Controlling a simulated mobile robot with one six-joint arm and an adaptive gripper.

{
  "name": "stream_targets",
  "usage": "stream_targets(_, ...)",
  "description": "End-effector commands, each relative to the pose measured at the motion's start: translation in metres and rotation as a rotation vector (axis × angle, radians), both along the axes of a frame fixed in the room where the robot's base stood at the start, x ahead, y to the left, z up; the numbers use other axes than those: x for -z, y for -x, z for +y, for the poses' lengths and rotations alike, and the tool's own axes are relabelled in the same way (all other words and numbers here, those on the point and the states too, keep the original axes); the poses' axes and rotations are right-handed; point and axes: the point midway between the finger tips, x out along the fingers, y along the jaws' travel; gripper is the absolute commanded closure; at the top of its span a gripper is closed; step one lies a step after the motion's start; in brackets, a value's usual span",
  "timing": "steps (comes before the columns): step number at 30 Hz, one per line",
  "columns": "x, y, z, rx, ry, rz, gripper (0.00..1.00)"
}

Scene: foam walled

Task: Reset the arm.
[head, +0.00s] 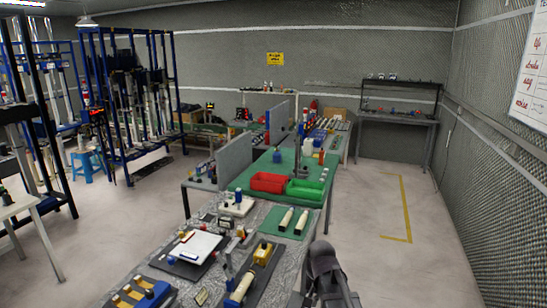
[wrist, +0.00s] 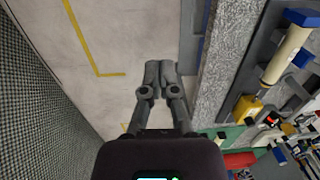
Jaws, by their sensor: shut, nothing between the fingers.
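My gripper (wrist: 160,72) shows in the wrist view with its two grey fingers together and nothing between them. It hangs over the bare floor (wrist: 125,35), beside the edge of the grey worktable (wrist: 225,60). In the head view, part of my dark arm (head: 323,262) stands at the right side of the near worktable (head: 205,284). I cannot make out the fingertips there.
A textured wall (head: 500,160) runs along the right. Floor with a yellow line (head: 406,205) lies clear between.

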Motion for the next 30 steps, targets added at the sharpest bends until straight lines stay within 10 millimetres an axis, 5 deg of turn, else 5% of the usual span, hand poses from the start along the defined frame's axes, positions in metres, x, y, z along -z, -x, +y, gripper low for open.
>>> stream_targets(3,0.018,0.042,-0.023,-0.128,0.021,-0.012,1.0)
stream_targets(10,0.029,0.079,-0.047,-0.301,0.05,-0.021,1.0)
stream_targets(30,0.03,0.084,-0.05,-0.341,0.057,-0.021,1.0)
